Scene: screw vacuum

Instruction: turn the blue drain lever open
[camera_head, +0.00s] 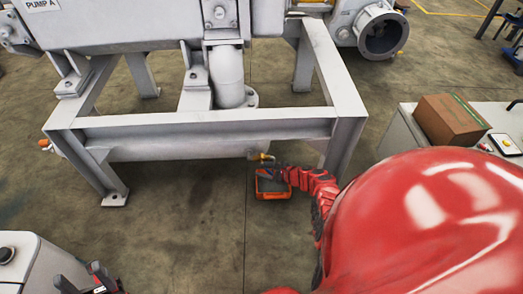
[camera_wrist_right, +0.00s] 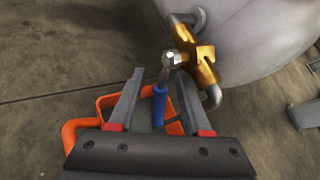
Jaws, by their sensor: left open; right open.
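The brass drain valve (camera_wrist_right: 200,62) sits on the underside of a rounded grey body in the right wrist view; it shows small in the head view (camera_head: 262,156). Its blue lever (camera_wrist_right: 158,106) hangs from a metal stem. My right gripper (camera_wrist_right: 158,76) is open, with one finger on each side of the lever in the picture; I cannot tell whether either touches it. In the head view, the right gripper (camera_head: 272,172) is just below the valve, and the lever cannot be made out. My left gripper (camera_head: 95,284) is open at the bottom left, partly cut off.
An orange open container (camera_head: 272,188) is on the floor below the valve. The grey pump frame (camera_head: 200,122) stands above and behind it, with a leg at right. A cardboard box (camera_head: 450,118) sits on a grey cabinet. Floor left of the container is clear.

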